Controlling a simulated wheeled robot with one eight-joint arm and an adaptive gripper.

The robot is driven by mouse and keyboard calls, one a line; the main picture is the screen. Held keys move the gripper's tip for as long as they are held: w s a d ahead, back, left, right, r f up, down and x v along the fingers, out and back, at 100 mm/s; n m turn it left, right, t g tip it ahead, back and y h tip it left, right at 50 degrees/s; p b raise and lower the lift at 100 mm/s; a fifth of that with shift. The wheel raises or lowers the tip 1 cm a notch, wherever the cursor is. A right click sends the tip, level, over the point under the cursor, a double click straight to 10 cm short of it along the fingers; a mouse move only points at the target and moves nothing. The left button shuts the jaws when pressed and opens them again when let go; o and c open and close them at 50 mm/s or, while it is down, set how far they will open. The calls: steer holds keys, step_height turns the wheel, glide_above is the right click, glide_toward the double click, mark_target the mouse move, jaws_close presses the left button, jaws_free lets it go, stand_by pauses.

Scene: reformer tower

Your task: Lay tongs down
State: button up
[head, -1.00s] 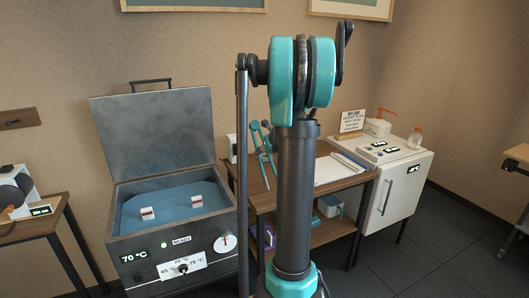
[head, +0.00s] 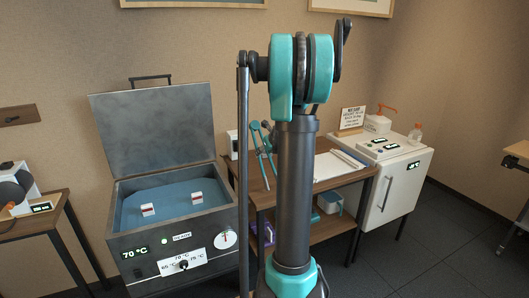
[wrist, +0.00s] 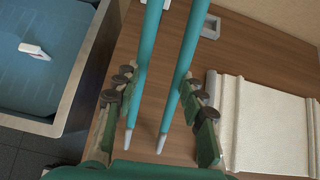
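The tongs (head: 263,148) are teal with pale tips and show just left of my arm in the head view, over the wooden table (head: 259,186). In the wrist view the two tong legs (wrist: 148,70) run from the top edge down between my fingers, spread a little apart, tips toward the bottom. My gripper (wrist: 160,115) has one finger on each outer side of the tongs and appears shut on them. The wooden tabletop (wrist: 240,55) lies beneath. My arm hides the gripper in the head view. I cannot tell whether the tongs touch the table.
An open water bath (head: 228,190) with two small white blocks stands left of the table. A white roll-ended sheet (head: 332,166) lies on the table's right part. A white cabinet (head: 405,190) stands further right. Bare wood shows between tongs and sheet.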

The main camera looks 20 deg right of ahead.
steer(key=shift+f, duration=0.3)
steer(key=o, duration=0.6)
stand_by(0.5)
steer(key=shift+w+r+v, duration=0.15)
steer(key=shift+v, duration=0.9)
steer(key=shift+w+r+v, duration=0.2)
steer(key=shift+v, duration=0.9)
steer(key=shift+w+r+v, duration=0.15)
steer(key=shift+v, duration=0.9)
steer(key=shift+r, duration=0.1)
steer(key=shift+r, duration=1.95)
